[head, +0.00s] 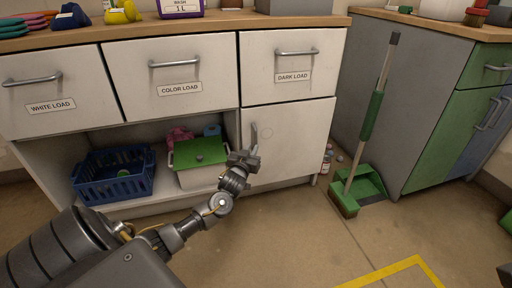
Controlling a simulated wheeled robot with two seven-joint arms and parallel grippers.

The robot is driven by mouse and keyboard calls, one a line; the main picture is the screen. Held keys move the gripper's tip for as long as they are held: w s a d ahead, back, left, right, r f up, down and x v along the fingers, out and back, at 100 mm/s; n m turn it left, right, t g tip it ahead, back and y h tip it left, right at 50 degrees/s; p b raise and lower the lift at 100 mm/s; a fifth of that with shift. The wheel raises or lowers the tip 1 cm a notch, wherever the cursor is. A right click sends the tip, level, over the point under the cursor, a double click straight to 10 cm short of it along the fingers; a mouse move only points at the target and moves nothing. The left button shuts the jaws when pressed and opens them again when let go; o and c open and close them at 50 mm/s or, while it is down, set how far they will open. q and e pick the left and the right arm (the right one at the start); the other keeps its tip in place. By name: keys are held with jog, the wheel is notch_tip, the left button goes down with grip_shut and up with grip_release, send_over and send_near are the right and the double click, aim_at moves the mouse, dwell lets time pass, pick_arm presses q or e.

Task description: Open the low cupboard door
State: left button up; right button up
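The low cupboard door (293,143) is white and sits under the drawer labelled DARK LOAD. It looks shut. Its upright metal handle (254,134) is near the door's left edge. My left gripper (244,157) is in front of the door's left edge, just below the handle's upper part, and overlaps the handle's lower end in the picture. I cannot tell whether it touches the handle or whether its fingers are open. My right gripper is not in the head view.
Left of the door is an open shelf with a blue basket (114,176) and a green-lidded box (199,152). A broom (372,115) and green dustpan (369,184) stand at right, near a small bottle (326,160). The floor before the door is clear.

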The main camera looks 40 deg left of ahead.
aim_at(255, 143)
pick_arm(q)
jog(key=shift+b+x, duration=1)
jog(key=shift+x, duration=1.7)
grip_shut()
